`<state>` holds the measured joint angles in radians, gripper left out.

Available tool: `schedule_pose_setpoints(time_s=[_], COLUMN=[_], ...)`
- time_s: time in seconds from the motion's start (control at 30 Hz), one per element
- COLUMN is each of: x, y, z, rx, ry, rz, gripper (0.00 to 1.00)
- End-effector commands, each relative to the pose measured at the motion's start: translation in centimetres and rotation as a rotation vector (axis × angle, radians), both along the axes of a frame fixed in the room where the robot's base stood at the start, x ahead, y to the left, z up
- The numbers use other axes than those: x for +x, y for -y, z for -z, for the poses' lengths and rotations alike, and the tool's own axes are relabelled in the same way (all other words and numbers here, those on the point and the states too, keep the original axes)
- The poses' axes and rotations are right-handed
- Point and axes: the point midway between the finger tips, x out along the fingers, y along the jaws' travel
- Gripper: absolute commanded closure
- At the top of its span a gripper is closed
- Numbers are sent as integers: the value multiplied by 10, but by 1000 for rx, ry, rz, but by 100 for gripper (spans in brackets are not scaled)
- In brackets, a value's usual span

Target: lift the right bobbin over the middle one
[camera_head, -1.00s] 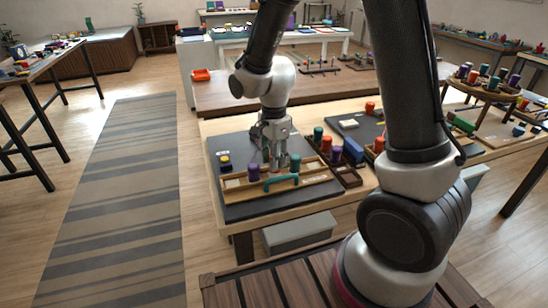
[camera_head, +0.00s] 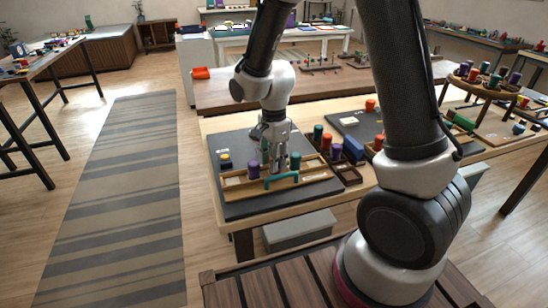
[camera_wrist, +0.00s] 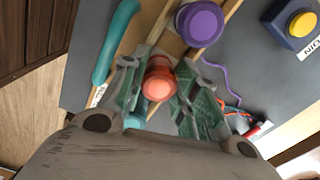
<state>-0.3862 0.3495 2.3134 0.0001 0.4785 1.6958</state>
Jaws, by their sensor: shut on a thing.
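My gripper (camera_head: 279,160) is low over the wooden braiding frame (camera_head: 321,176). In the wrist view my gripper (camera_wrist: 158,72) has its two green-padded fingers on either side of an orange bobbin (camera_wrist: 159,84) and is shut on it. The purple bobbin (camera_head: 254,170) stands to the left of the gripper; it also shows at the top of the wrist view (camera_wrist: 200,22). A teal bobbin (camera_head: 295,160) stands just right of the gripper. The orange bobbin is hidden behind the fingers in the head view, so I cannot tell its height.
A teal handle (camera_head: 281,180) arches at the frame's front edge. A blue block with a yellow button (camera_head: 225,159) lies on the dark mat (camera_head: 240,208). A wooden tray with several bobbins (camera_head: 349,174) stands at the right. A purple cord (camera_wrist: 216,78) and other cords trail near one finger.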

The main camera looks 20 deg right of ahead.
Motion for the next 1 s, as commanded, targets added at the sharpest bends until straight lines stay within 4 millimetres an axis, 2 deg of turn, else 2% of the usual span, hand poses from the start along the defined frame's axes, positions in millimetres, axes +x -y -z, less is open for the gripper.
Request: schedule_pose_setpoints(time_s=[0.33,0.37,0.47,0.83,1.0], x=[0,0,0,0,2], y=[0,0,0,0,-1], z=[2,2,2,-1,-25], rx=[0,0,0,0,3], ry=[1,1,1,1,7], rz=[0,0,0,0,0], gripper=[94,64,46,45,45])
